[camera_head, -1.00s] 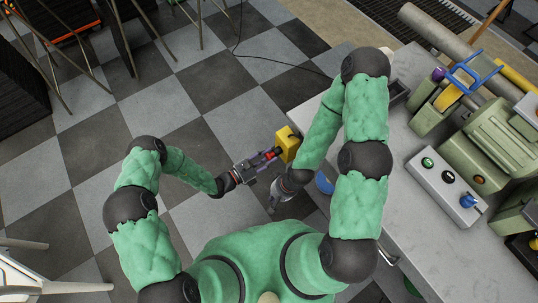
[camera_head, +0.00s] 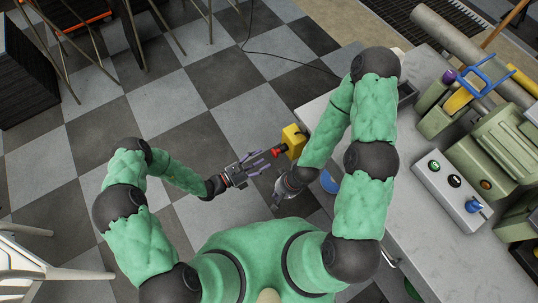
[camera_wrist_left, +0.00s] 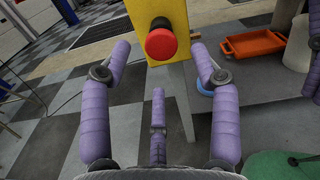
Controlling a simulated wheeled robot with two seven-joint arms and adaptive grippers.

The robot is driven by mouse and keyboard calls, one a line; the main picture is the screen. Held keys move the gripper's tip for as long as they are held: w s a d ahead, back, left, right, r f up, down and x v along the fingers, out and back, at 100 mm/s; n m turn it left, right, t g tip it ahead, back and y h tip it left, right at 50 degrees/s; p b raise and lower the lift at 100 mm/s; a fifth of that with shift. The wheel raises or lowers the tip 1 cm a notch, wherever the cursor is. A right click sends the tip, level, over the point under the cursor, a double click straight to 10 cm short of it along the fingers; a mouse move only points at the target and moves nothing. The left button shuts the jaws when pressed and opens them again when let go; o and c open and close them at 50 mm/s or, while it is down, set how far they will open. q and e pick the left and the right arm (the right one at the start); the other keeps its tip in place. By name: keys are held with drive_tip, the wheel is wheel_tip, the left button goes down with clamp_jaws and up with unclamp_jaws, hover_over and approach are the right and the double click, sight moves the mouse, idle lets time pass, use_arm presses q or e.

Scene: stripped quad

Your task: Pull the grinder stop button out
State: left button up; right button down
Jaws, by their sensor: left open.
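The grinder stop button (camera_head: 279,150) is a red round knob on the left side of a yellow box (camera_head: 293,140) at the workbench's edge. In the left wrist view the red button (camera_wrist_left: 160,42) faces me on the yellow box (camera_wrist_left: 178,14). My left gripper (camera_head: 260,164) is open and empty, its purple fingers pointing at the button with a gap between them. In the wrist view its fingers spread to either side of and below the button. My right gripper (camera_head: 282,192) hangs below the box, near the bench edge; its fingers are too small to read.
The grey workbench (camera_head: 400,215) on the right holds a green machine (camera_head: 497,145) and a control panel (camera_head: 455,188) with several knobs. A blue round thing (camera_head: 329,181) is beside my right arm.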

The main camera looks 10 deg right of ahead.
use_arm(q)
drive_tip(key=v, duration=0.6)
drive_tip(key=shift+a, duration=0.1)
idle(0.4)
drive_tip(key=s+a+f+m+g+y, duration=0.2)
drive_tip(key=s+m+g+y, duration=0.2)
drive_tip(key=s+m+g, duration=0.3)
drive_tip(key=s+a+f+m+g+y, duration=0.1)
drive_tip(key=s+f+m+g+y, duration=0.25)
drive_tip(key=s, duration=0.65)
drive_tip(key=w+a+r+m+t+y, duration=0.3)
drive_tip(key=w+a+m+t+y, duration=0.1)
drive_tip(key=m, duration=0.7)
drive_tip(key=w+a+y, duration=0.1)
drive_tip(key=a, duration=0.1)
drive_tip(key=shift+a+r+m+t, duration=0.35)
drive_tip(key=shift+a+r, duration=0.05)
drive_tip(key=shift+w+y, duration=0.15)
drive_tip(key=shift+y, duration=0.1)
